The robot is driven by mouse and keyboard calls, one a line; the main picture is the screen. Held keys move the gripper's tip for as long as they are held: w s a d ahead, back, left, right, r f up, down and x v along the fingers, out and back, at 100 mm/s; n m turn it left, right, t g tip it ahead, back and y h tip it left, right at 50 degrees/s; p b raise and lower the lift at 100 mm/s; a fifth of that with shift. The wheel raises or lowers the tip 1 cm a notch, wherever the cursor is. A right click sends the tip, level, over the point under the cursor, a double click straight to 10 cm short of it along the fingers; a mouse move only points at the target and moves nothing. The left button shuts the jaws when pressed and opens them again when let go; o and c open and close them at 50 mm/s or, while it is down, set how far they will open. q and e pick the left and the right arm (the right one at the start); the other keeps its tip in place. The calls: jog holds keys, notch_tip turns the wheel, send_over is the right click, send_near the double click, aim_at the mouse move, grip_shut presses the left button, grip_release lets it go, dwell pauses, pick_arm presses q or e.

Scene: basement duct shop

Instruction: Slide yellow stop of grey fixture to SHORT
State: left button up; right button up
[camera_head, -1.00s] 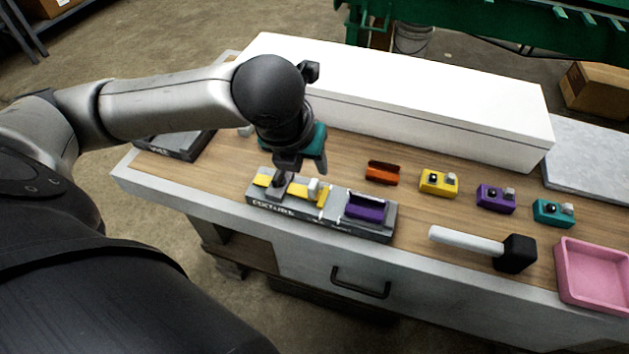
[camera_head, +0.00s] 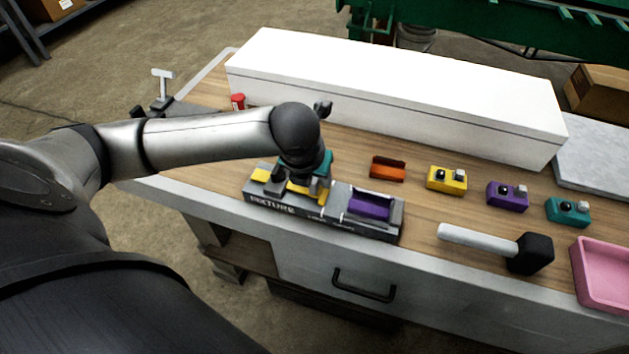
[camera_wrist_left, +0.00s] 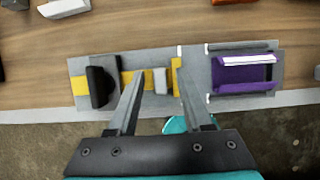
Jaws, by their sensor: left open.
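The grey fixture (camera_head: 339,203) lies along the front of the bench, lettered FIXTURE on its front face. Other lettering there is too small to read. In the left wrist view the fixture (camera_wrist_left: 197,76) carries a black knob (camera_wrist_left: 97,88) at left and the yellow stop (camera_wrist_left: 176,86), with a pale grey block (camera_wrist_left: 160,81) on its yellow bar. A purple piece (camera_wrist_left: 240,75) sits in a cradle at right, also seen in the head view (camera_head: 367,206). My left gripper (camera_wrist_left: 157,72) is open, its fingers either side of the pale block, contact unclear. My right gripper is out of view.
Behind stands a long white box (camera_head: 400,95). To the right are an orange holder (camera_head: 387,169), yellow (camera_head: 445,183), purple (camera_head: 507,196) and teal (camera_head: 567,212) blocks, a black-headed mallet (camera_head: 530,253) and a pink tray (camera_head: 588,290). Bare wood lies between them.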

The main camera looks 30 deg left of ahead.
pick_arm(q)
jog(key=shift+w+f, duration=0.15)
jog(key=shift+f, duration=0.2)
jog(key=shift+c, duration=0.2)
grip_shut()
dwell(1.0)
